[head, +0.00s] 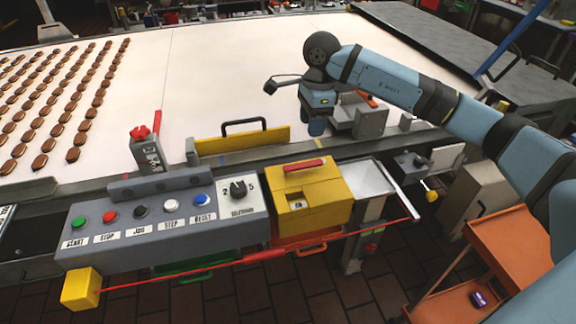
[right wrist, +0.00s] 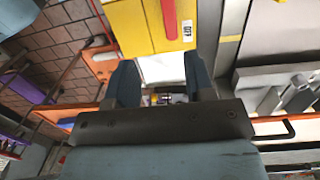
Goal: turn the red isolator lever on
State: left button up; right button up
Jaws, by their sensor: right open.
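The red isolator lever (head: 305,165) lies along the top of a yellow box (head: 322,192) at the right end of the control panel. The box has a small label window on its front, too small to read for sure. In the right wrist view the red lever (right wrist: 170,20) is at the top edge, on the yellow box (right wrist: 130,25), beyond my fingers. My right gripper (head: 317,128) is open and empty, above the conveyor's near edge, behind and apart from the lever. Its spread fingers show in the right wrist view (right wrist: 162,70). My left gripper is not in view.
The grey panel (head: 150,225) carries several coloured buttons and a selector knob (head: 238,188). A yellow guard with a black handle (head: 243,139) stands behind it. A metal tray (head: 365,180) is right of the box. Rows of brown biscuits (head: 72,154) lie on the white conveyor (head: 210,70).

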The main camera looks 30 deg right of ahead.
aim_at(312, 163)
jog(key=shift+h, duration=0.5)
jog(key=f, duration=0.4)
jog(key=d+f, duration=0.1)
jog(key=f, duration=0.3)
jog(key=f+p, duration=0.1)
jog(key=f, duration=0.3)
jog(key=shift+w+d+f, duration=0.25)
jog(key=shift+w+f, duration=0.1)
jog(key=shift+c, duration=0.2)
grip_shut()
